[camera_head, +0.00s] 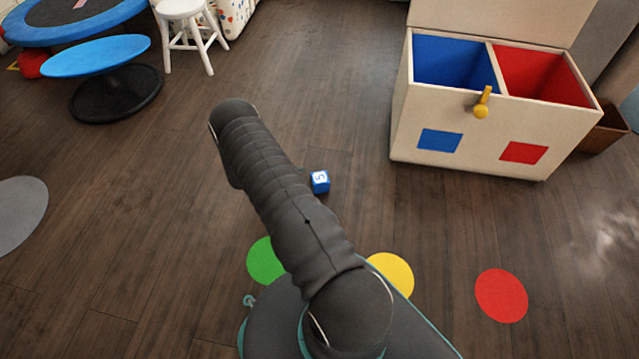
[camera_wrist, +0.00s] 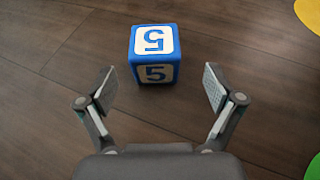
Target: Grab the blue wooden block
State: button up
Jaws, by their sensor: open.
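The blue block (camera_head: 320,181) has white faces with a blue number 5 and sits on the dark wood floor, just right of my arm in the head view. In the wrist view the block (camera_wrist: 154,54) is at the top centre, just beyond the fingertips and roughly in line with the gap between them. My gripper (camera_wrist: 160,88) is open and empty, with one finger on each side of the gap. In the head view my gripper is hidden behind my arm.
A wooden bin box (camera_head: 465,133) with a blue and a red compartment stands at the upper right. Green (camera_head: 265,262), yellow (camera_head: 391,274) and red (camera_head: 501,295) discs lie flat on the floor. A white stool (camera_head: 186,22) and a blue round table (camera_head: 95,56) stand at the upper left. Floor around the block is clear.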

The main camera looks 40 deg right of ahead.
aim_at(320, 180)
jog(key=shift+w+d+b+x, duration=0.1)
jog(key=shift+w+b+x, duration=0.05)
jog(key=shift+x, duration=1.45)
jog(key=shift+w+d+b+x, duration=0.1)
jog(key=shift+b+x, duration=0.05)
jog(key=shift+x, duration=1.5)
jog(key=shift+r, duration=0.2)
jog(key=shift+c, duration=0.3)
jog(key=c, duration=1.2)
